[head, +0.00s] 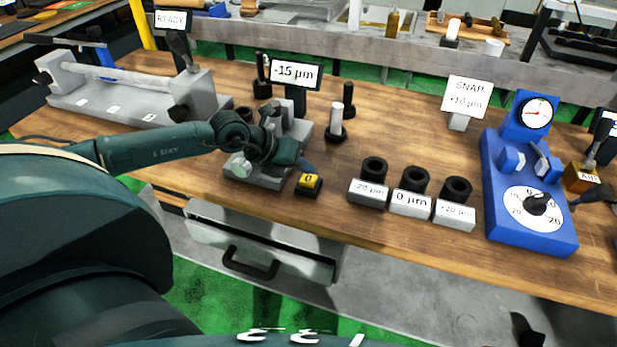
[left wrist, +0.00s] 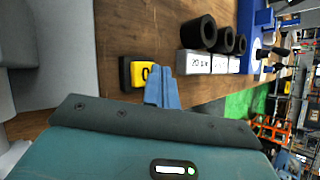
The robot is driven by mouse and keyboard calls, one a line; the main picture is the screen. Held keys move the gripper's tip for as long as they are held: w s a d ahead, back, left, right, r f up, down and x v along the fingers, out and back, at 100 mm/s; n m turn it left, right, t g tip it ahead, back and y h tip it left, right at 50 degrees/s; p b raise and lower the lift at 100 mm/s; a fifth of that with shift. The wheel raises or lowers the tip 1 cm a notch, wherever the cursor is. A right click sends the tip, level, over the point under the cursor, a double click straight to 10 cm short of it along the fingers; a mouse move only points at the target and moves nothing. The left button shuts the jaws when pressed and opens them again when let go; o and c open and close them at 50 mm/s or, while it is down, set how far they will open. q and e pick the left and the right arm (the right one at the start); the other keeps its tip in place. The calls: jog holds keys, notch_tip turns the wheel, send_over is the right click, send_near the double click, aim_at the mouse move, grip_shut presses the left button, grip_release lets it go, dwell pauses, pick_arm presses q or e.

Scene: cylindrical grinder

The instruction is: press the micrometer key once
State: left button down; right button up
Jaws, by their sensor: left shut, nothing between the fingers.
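The micrometer key is a black block with a yellow cap marked 0 (head: 309,181), on the wooden table near its front edge. It also shows in the left wrist view (left wrist: 143,74). My left gripper (head: 305,164) is shut and empty, its blue fingertips just behind and above the key in the head view. In the left wrist view the shut fingers (left wrist: 162,90) are beside the yellow cap; I cannot tell whether they touch it. The display (head: 295,74) behind reads -15 µm. The grey micrometer stand (head: 262,179) is partly hidden by my left arm. My right gripper is not seen.
Three black rings on labelled blocks (head: 410,203) stand right of the key. A blue gauge with a dial (head: 530,190) is farther right. A grey grinder (head: 130,95) is at the back left. A drawer (head: 262,250) hangs under the table's front edge.

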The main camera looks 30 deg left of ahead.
aim_at(303, 180)
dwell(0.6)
pick_arm(q)
jog(key=shift+f+b, duration=0.3)
jog(key=shift+f, duration=0.15)
jog(key=shift+f+b, duration=0.35)
jog(key=shift+f, duration=0.15)
dwell(0.6)
dwell(0.4)
jog(key=shift+r+p, duration=0.75)
jog(key=shift+r, duration=0.2)
jog(key=shift+r+p, duration=1.9)
jog(key=shift+r, duration=0.65)
